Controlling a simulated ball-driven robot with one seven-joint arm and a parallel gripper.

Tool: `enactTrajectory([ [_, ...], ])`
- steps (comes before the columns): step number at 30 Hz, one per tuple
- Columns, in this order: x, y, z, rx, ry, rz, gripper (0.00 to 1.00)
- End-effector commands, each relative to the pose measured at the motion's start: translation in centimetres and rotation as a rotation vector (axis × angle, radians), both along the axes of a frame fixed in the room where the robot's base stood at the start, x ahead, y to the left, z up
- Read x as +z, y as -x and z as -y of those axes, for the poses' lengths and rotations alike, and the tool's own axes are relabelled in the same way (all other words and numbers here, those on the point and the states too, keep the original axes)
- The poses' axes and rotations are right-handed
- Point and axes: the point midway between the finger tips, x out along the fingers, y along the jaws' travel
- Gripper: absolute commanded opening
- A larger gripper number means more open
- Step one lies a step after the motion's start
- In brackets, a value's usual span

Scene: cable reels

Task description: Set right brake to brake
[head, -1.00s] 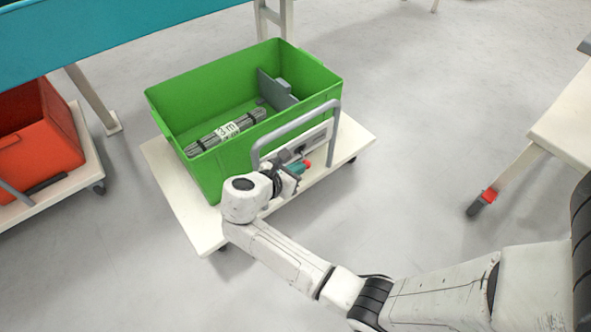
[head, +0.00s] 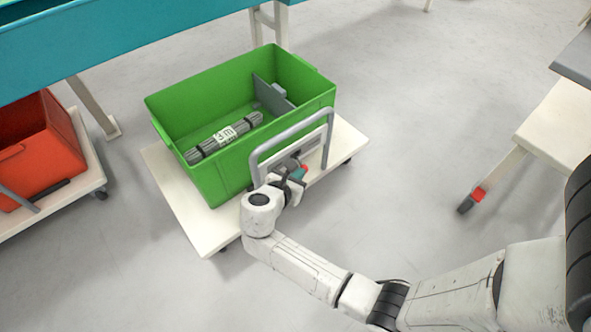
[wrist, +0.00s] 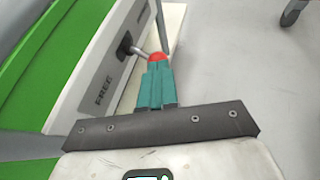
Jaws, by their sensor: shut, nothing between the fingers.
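A brake lever with a red knob (wrist: 157,57) sticks out on a grey rod from a pale panel (wrist: 108,70) marked FREE in the wrist view. In the head view the knob (head: 304,168) shows small at the panel (head: 300,150), behind the handle of the trolley (head: 205,232). My gripper (wrist: 157,68) has teal fingers shut together, with nothing held between them. Their tips are right at the knob and seem to touch it. In the head view my gripper (head: 297,174) is low beside the handle. The panel's other markings are not readable.
A green bin (head: 215,180) on the trolley holds a grey cable bundle (head: 224,136). The grey tube handle (head: 257,160) arches beside my gripper. A red bin (head: 40,160) is at left, a white table (head: 560,125) at right. Floor between is clear.

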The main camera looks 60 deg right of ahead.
Motion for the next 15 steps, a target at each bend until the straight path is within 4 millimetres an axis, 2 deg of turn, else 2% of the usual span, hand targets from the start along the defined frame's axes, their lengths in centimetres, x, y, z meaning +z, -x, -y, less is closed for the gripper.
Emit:
enactTrajectory([
  [1, 0.6, 0.4, 0.2, 0.021, -0.001, -0.006, 0.00],
  [6, 0.7, 1.3, 0.9, 0.129, -0.001, -0.008, 0.00],
  [15, 0.4, 2.6, 2.6, 0.387, 0.000, -0.007, 0.00],
])
